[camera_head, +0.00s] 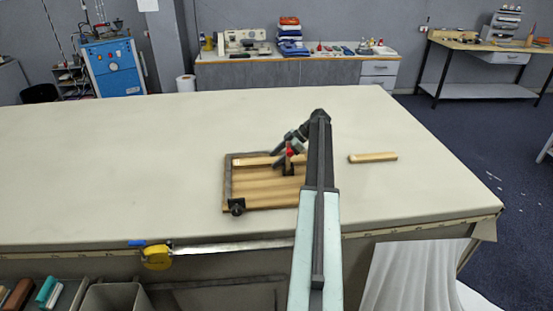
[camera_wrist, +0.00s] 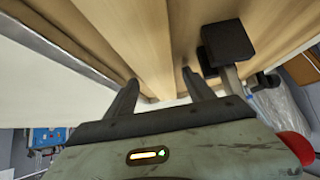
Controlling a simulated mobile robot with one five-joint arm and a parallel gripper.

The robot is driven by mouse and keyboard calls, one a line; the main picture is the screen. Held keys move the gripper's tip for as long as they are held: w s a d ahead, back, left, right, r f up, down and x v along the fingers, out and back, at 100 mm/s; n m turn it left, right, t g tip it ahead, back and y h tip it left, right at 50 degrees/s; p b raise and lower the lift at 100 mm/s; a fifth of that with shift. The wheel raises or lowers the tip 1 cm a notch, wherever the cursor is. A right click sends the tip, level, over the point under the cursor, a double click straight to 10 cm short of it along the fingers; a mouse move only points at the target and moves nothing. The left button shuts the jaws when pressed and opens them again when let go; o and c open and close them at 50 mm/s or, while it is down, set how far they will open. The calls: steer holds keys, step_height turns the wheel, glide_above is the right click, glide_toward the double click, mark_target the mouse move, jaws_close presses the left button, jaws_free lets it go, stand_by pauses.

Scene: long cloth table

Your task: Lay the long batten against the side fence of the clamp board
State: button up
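The wooden clamp board (camera_head: 265,192) lies on the table, with a dark fence (camera_head: 228,185) along its left edge and another along its far edge. A long pale batten (camera_head: 250,161) lies on the board close along the far fence; whether they touch I cannot tell. It shows also in the wrist view (camera_wrist: 140,45). My gripper (camera_head: 281,160) is low over the board's far side at this batten. In the wrist view my fingers (camera_wrist: 160,80) stand on either side of the batten, with a gap at the right finger. My arm hides the board's right end.
A shorter batten (camera_head: 373,157) lies on the table right of the board. A black clamp knob (camera_head: 237,207) sits at the board's near left corner, and a red-topped clamp (camera_head: 290,152) is beside my gripper. A yellow tape measure (camera_head: 156,257) hangs at the table's front edge. The table's left is clear.

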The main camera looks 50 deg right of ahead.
steer(key=shift+d+r+p, duration=0.1)
steer(key=shift+r+p, duration=0.3)
steer(key=shift+r, duration=0.05)
steer(key=p+v, duration=0.7)
steer(key=v, duration=0.4)
steer(key=shift+p, duration=0.4)
steer(key=shift+s+d, duration=0.2)
steer(key=shift+s, duration=0.1)
steer(key=shift+r, duration=0.1)
